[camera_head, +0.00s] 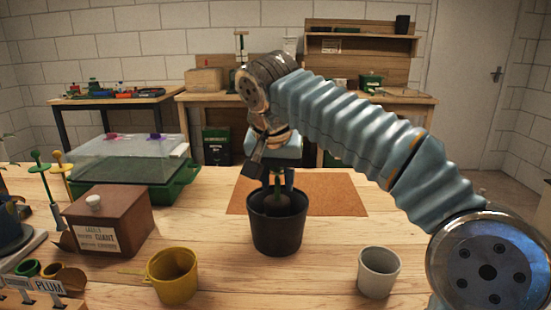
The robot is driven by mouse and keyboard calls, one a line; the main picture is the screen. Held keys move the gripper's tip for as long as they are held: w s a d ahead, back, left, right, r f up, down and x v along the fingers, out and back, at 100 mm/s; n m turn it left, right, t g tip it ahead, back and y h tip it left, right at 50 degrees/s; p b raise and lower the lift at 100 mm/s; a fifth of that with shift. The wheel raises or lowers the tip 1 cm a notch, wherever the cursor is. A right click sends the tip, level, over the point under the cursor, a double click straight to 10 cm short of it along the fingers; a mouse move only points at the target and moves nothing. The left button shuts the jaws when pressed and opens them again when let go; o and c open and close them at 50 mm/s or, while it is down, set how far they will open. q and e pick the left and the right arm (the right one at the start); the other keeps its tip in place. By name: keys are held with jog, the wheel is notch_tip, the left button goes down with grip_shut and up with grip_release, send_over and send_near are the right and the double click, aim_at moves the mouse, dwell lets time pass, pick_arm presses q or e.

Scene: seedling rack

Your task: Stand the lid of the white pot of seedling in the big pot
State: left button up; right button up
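A big dark pot (277,238) stands upright on the wooden table, in the middle. A small white pot (379,272) stands at the front right with its top open. A dark, olive-brown rounded thing (278,206), which may be the lid, is at the mouth of the big pot, partly below its rim. My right gripper (279,186) points down just above it, one finger on each side of a thin stem-like part. Whether the fingers press on it is too small to tell. My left gripper is not in view.
A yellow mug-like pot (172,276) stands front left. Behind it are a brown box (108,222) with a label and a green tray with a clear cover (130,160). A brown mat (335,194) lies behind the big pot. Bare table lies between the yellow and white pots.

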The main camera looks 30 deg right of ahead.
jog(key=v, duration=1)
jog(key=shift+r, duration=0.15)
jog(key=shift+s, duration=0.1)
